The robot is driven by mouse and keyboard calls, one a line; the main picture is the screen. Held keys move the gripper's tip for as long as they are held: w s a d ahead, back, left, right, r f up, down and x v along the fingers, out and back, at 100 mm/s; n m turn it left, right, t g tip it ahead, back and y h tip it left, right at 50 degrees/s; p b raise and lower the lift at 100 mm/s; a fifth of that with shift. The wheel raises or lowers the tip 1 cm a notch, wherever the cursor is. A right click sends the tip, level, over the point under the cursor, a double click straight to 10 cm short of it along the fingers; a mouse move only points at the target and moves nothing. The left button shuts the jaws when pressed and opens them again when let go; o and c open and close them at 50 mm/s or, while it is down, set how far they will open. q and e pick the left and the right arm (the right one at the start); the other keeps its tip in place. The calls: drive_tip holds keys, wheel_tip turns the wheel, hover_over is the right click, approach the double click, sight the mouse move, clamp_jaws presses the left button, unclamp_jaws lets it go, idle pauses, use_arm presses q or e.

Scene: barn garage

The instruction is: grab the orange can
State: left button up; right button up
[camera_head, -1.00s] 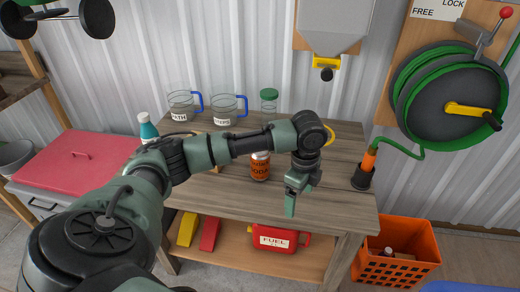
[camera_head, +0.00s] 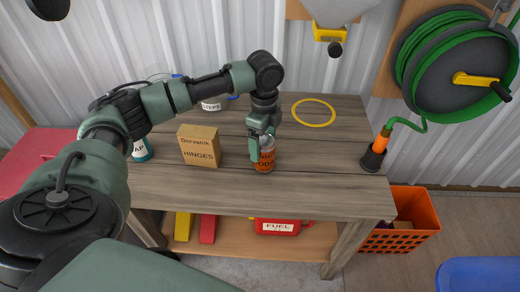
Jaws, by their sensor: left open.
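The orange can (camera_head: 266,158) stands upright on the wooden workbench (camera_head: 330,172). It is orange with dark lettering and a pale rim at the bottom. My left gripper (camera_head: 262,148) points down at the can, with a finger at its left side and the gripper body over its top. The left gripper is open, and I cannot tell whether its fingers touch the can. The can's top is partly hidden by the gripper. My right gripper is not in view.
A cardboard hinges box (camera_head: 199,147) stands left of the can. A yellow ring (camera_head: 313,124) lies on the bench at the back right. A measuring jug (camera_head: 213,104) and a bottle (camera_head: 142,150) are partly hidden by my arm. The bench's front right is clear.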

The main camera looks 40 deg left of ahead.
use_arm(q)
drive_tip(key=f, duration=0.4)
drive_tip(key=shift+s+d+f, duration=0.25)
drive_tip(key=shift+d+f, duration=0.1)
drive_tip(key=shift+f, duration=0.55)
drive_tip(key=c, duration=1.4)
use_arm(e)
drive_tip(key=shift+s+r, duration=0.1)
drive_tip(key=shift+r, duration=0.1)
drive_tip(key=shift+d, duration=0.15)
